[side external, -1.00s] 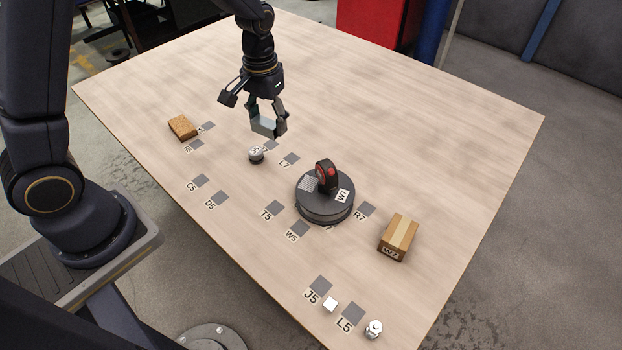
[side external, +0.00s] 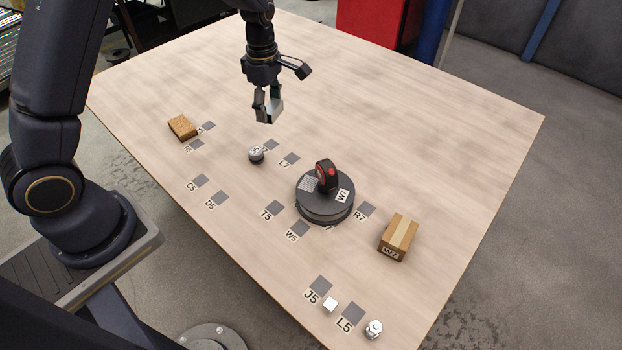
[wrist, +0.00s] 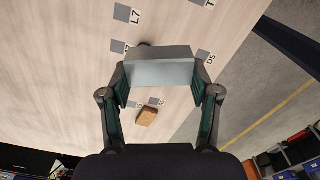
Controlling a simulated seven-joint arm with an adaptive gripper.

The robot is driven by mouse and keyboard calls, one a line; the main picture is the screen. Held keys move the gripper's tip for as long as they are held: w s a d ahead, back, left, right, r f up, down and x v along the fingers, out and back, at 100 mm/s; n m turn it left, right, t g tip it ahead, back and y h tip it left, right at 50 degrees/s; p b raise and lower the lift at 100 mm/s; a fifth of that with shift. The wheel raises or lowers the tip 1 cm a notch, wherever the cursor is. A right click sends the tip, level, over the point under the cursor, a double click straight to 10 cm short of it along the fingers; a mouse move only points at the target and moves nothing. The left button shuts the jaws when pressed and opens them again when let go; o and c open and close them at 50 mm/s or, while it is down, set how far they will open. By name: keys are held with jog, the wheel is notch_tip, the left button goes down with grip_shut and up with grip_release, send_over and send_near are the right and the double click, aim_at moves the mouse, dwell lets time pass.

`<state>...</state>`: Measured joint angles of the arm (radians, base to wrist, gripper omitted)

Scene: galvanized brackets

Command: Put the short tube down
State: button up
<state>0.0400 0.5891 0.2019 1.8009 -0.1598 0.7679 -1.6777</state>
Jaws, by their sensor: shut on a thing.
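The short tube (side external: 273,111) is a grey metal piece with flat faces. My gripper (side external: 267,108) is shut on it and holds it in the air above the far left part of the table. In the wrist view the tube (wrist: 160,66) spans the space between the fingertips (wrist: 160,78), with a broad flat side towards the camera. It hides part of the table beneath it. No contact between the tube and the table shows.
Labelled grey squares mark the table (side external: 430,130). A small round metal part (side external: 256,155), a brown block (side external: 182,127), a dark round stand (side external: 325,209) bearing a red-black item (side external: 326,175), a carton (side external: 398,238), a white cube (side external: 330,304) and a metal fitting (side external: 374,329) stand around. The table's far right is clear.

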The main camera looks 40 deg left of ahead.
jog(key=a+f+n, duration=0.4)
jog(key=a+n, duration=0.3)
jog(key=a, duration=0.1)
jog(key=a+f+n, duration=0.4)
jog(key=a+n, duration=0.3)
jog(key=w+a+f, duration=0.1)
jog(key=w+f, duration=0.2)
jog(key=w, duration=0.1)
jog(key=w+a+f, duration=0.2)
jog(key=w+f, duration=0.1)
jog(key=w, duration=0.1)
jog(key=w+a+f, duration=0.2)
jog(key=w+f, duration=0.1)
jog(key=w, duration=0.1)
jog(key=shift+a+f, duration=0.25)
jog(key=shift+f, duration=0.05)
jog(key=shift+w+a+f, duration=0.1)
jog(key=shift+w+f, duration=0.15)
jog(key=shift+f, duration=1.55)
jog(key=o, duration=1.2)
